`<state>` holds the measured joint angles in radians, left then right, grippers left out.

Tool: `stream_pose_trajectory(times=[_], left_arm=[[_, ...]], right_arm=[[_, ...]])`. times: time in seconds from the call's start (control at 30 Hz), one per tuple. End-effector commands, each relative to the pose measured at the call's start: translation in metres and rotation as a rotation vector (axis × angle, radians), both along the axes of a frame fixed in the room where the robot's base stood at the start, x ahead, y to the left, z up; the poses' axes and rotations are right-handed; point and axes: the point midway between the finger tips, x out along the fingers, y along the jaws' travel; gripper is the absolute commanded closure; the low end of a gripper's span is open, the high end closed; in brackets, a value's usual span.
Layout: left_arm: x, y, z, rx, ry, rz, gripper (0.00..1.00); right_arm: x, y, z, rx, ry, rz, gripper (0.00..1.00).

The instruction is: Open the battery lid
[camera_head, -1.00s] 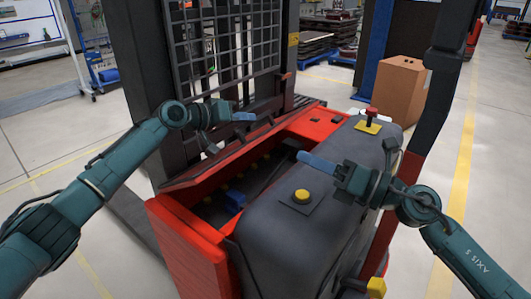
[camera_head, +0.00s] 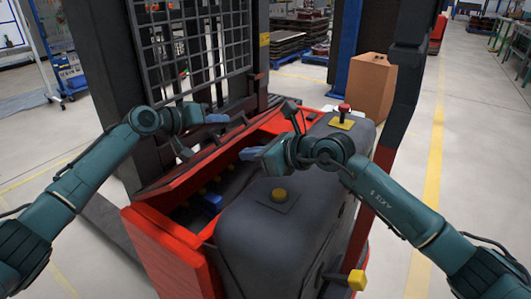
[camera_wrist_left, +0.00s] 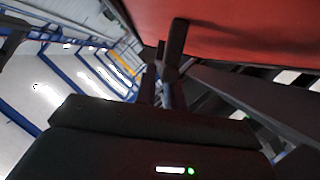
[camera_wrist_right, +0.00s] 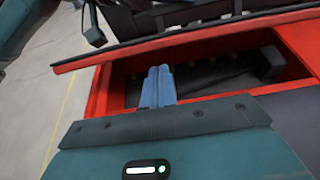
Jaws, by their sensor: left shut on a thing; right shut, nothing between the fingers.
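The red battery lid (camera_head: 172,181) of the forklift stands raised and tilted on the left side of the open battery compartment (camera_head: 235,180). Its red face fills the top of the left wrist view (camera_wrist_left: 235,25). My left gripper (camera_head: 216,118) is at the lid's upper far part, shut on it; the exact contact is hard to see. A dark bar (camera_wrist_left: 176,42) shows at its fingers. My right gripper (camera_head: 250,153) is shut and empty above the compartment, to the right of the lid. In the right wrist view its blue fingers (camera_wrist_right: 158,86) overlap the opening, with the lid's edge (camera_wrist_right: 200,38) beyond.
The mast grid (camera_head: 195,45) rises behind. A cardboard box (camera_head: 374,88) stands behind right.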

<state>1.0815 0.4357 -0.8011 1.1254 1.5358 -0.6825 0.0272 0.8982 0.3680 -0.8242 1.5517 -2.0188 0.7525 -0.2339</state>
Motion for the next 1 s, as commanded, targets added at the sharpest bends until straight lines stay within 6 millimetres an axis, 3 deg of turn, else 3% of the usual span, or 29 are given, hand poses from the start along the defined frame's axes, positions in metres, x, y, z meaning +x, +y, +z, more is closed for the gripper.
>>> stream_pose_trajectory(times=[0.23, 0.63, 1.0], left_arm=[[0.001, 0.002, 0.001, -0.001, -0.002, 0.004, 1.00], [0.001, 0.002, 0.001, -0.001, -0.001, 0.004, 1.00], [0.000, 0.000, -0.001, 0.000, 0.002, 0.000, 1.00]], right_arm=[[0.015, 0.023, -0.010, 0.002, 0.001, 0.001, 1.00], [0.017, 0.026, -0.012, 0.001, -0.001, 0.000, 1.00], [0.021, 0.033, 0.003, 0.006, -0.006, 0.002, 1.00]])
